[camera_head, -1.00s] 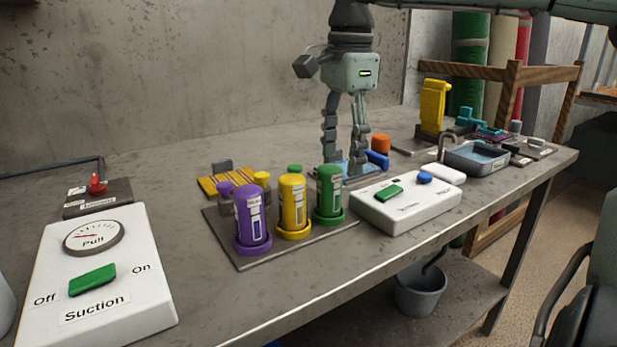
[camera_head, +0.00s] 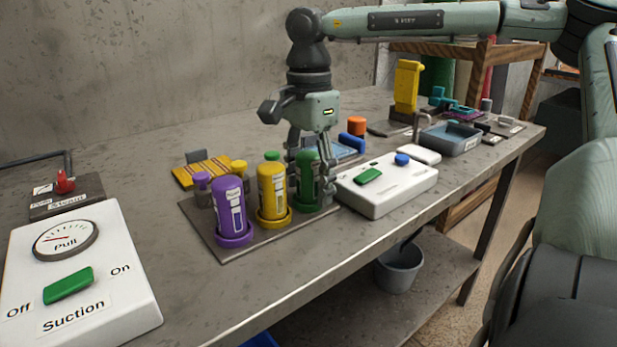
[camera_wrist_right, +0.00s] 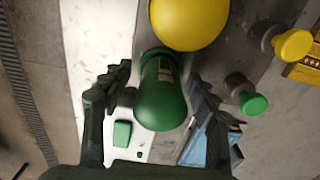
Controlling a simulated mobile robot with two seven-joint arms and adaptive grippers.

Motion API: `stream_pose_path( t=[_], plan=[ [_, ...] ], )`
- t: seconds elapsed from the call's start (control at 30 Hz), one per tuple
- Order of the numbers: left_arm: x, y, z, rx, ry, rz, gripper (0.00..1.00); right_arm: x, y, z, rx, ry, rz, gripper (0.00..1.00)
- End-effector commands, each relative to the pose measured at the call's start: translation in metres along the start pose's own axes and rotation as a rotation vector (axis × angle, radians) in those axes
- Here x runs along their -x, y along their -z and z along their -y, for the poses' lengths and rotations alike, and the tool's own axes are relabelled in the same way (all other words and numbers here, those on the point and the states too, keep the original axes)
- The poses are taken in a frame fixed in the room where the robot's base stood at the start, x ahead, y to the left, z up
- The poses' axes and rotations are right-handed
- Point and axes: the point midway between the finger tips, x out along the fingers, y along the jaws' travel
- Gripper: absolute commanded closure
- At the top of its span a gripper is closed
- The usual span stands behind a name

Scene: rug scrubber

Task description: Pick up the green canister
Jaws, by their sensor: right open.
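The green canister (camera_head: 307,176) stands upright at the right end of the canister tray (camera_head: 204,234), beside the yellow canister (camera_head: 272,190) and the purple canister (camera_head: 230,207). My right gripper (camera_head: 312,190) points down over the green canister, with a finger on either side of it. In the right wrist view the green canister (camera_wrist_right: 161,92) lies between the two spread fingers, and the gripper (camera_wrist_right: 160,125) is open. I cannot tell whether a finger touches the canister. The yellow canister (camera_wrist_right: 188,20) is close by in that view. My left gripper is not in view.
A white box with a green button (camera_head: 386,185) sits just right of the tray. Small capped bottles (camera_head: 238,168) stand behind the canisters. A suction panel (camera_head: 80,268) is at the left front. A grey basin (camera_head: 450,138) is further right. A bucket (camera_head: 400,268) sits below.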

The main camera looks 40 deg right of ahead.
Motion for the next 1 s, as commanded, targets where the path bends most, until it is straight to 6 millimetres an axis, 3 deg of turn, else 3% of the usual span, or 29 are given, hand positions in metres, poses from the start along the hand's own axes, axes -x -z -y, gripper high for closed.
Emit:
stream_pose_path(
  t=[0.1, 0.57, 0.83, 1.0],
  plan=[
    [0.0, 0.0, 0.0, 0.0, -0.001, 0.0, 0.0, 0.0, 0.0, 0.0, 0.0, 0.0, 0.0, 0.41],
    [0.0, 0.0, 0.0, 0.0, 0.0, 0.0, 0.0, 0.001, 0.0, 0.0, -0.001, 0.0, 0.0, 0.96],
    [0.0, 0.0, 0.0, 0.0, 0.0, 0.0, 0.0, 0.002, 0.0, 0.0, -0.001, 0.001, -0.001, 0.97],
    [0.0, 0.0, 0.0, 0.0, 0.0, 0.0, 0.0, 0.015, 0.0, 0.001, -0.002, 0.002, -0.002, 0.97]
  ],
)
